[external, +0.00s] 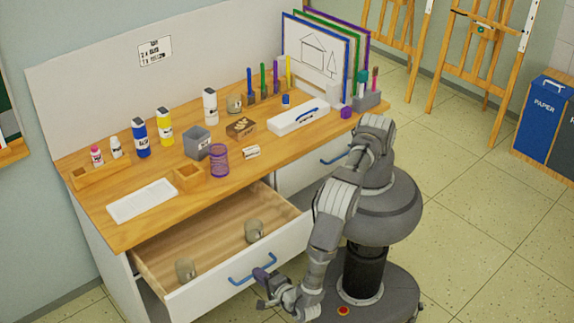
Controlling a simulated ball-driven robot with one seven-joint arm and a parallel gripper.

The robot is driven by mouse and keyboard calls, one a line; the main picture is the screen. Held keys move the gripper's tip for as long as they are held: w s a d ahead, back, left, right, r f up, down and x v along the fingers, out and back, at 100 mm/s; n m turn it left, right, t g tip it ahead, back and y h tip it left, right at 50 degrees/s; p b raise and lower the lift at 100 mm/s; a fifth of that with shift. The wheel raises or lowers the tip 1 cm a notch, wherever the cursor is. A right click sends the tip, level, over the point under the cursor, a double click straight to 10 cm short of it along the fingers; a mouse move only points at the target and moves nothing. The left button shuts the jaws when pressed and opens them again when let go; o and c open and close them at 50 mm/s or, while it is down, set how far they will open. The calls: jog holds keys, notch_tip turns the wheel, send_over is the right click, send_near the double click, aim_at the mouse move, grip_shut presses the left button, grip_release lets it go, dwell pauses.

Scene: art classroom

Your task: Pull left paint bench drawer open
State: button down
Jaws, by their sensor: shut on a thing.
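The left drawer (222,223) of the paint bench (115,236) is pulled well out. Its wooden inside shows, with two small greyish jars (254,230) in it, one toward the right and one near the front left. Its white front carries a blue handle (246,272). My gripper (262,275) is at the right end of this handle and shut on it. The fingertips are small in the picture and partly hide that end of the handle.
The right drawer is shut, its blue handle (335,155) partly behind my arm. The bench top holds paint bottles (140,138), a purple mesh cup (219,160), a white case (298,117) and boxes. Easels (483,60) and a blue paper bin (545,117) stand at right. Floor between is clear.

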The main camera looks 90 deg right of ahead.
jog(key=shift+f+b+v, duration=0.25)
jog(key=shift+v, duration=0.95)
jog(key=shift+f+b+v, duration=0.25)
jog(key=shift+v, duration=0.95)
jog(key=shift+s, duration=0.1)
jog(key=c, duration=1.2)
grip_release()
jog(key=shift+o, duration=0.2)
jog(key=shift+a, duration=0.1)
jog(key=p+v, duration=0.1)
jog(key=v, duration=0.6)
jog(key=shift+s+a+p, duration=0.2)
jog(key=shift+p, duration=0.2)
